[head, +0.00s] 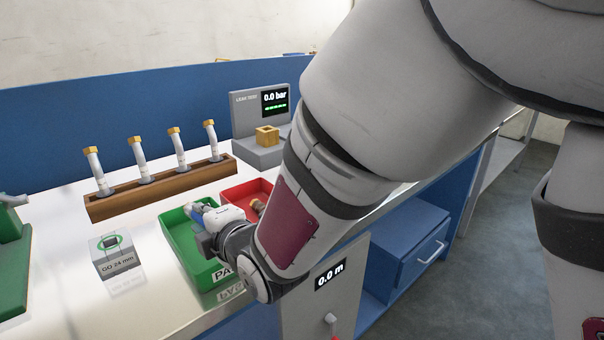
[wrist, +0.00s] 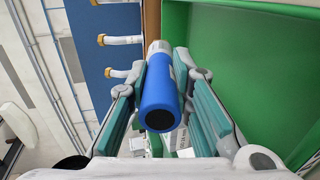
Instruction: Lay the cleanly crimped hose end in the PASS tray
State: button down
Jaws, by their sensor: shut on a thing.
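My gripper (wrist: 165,70) is shut on a blue hose end (wrist: 158,105), with a finger on each side of it. The hose end has a silver collar (wrist: 159,48) at its far end; its dark round face points toward the wrist camera. The tray's green wall (wrist: 240,60) fills the right of the wrist view. Whether the hose end touches the tray, I cannot tell.
A red tray (head: 236,193) with a fitting in it stands behind the green tray. A wooden rack (head: 160,188) holds several upright brass-topped hose ends. A leak tester (head: 247,122), a gauge block (head: 117,262) and a green machine (head: 14,262) stand on the bench.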

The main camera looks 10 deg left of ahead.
jog(key=c, duration=1.3)
grip_release()
jog(key=shift+c, duration=0.2)
jog(key=v, duration=0.7)
jog(key=shift+d, duration=0.2)
jog(key=shift+s+r, duration=0.1)
